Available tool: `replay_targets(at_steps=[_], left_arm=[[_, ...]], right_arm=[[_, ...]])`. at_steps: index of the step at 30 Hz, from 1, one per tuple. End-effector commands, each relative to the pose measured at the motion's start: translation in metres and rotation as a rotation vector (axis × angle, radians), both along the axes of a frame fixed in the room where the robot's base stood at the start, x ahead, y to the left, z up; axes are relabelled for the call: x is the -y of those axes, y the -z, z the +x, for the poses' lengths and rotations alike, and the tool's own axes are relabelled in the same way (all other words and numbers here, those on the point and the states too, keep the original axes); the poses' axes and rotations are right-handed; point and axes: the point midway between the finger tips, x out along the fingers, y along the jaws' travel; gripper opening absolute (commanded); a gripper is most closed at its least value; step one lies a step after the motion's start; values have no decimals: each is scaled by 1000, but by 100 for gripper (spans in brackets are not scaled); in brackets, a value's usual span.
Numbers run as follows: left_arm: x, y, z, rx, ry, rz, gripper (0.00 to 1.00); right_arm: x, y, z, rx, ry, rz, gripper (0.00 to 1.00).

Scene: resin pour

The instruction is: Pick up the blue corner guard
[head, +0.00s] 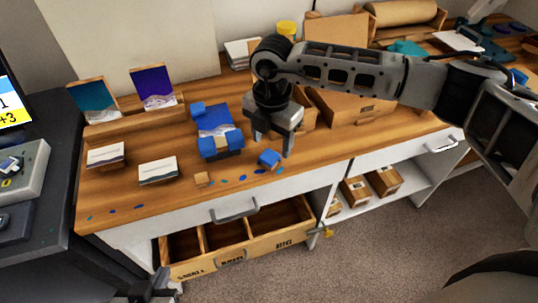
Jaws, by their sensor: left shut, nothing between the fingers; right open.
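A loose blue corner guard (269,158) lies on the wooden worktop near its front edge. My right gripper (272,146) comes in from the right and points down just above it, with its fingers open. I cannot tell whether the fingers touch the guard. A small blue and white seascape panel (214,120) lies to the left, with blue guards on its visible corners. My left gripper (157,284) is low at the bottom left, in front of the drawer, shut and empty.
An open drawer (233,268) with compartments sticks out below the worktop. Finished panels stand on a wooden rack (130,123) at the left. A cardboard box (345,107) sits behind my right gripper.

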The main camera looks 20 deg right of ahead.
Motion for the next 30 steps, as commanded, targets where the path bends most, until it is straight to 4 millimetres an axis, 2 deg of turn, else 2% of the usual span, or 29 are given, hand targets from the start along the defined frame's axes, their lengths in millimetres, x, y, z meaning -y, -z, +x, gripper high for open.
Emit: replay_targets(at_steps=[6,10,19,20,24,25,30], left_arm=[[0,-8,0,1,-4,0,0],[-1,-5,0,-3,-4,4,0],[-2,-2,-1,-9,-5,7,0],[-2,-2,-1,-9,-5,7,0],[-2,-2,0,-7,-5,6,0],[-2,-3,0,-7,-5,7,0],[-3,-4,0,-4,-4,7,0]], right_arm=[[-1,27,3,-5,-1,-2,60],[-1,45,4,-4,0,0,60],[-1,52,4,-1,-2,-1,60],[-1,52,4,-1,-2,-1,57],[-1,51,4,-1,-1,0,18],[-1,51,4,-1,-1,0,13],[-1,51,4,-1,-1,0,13]])
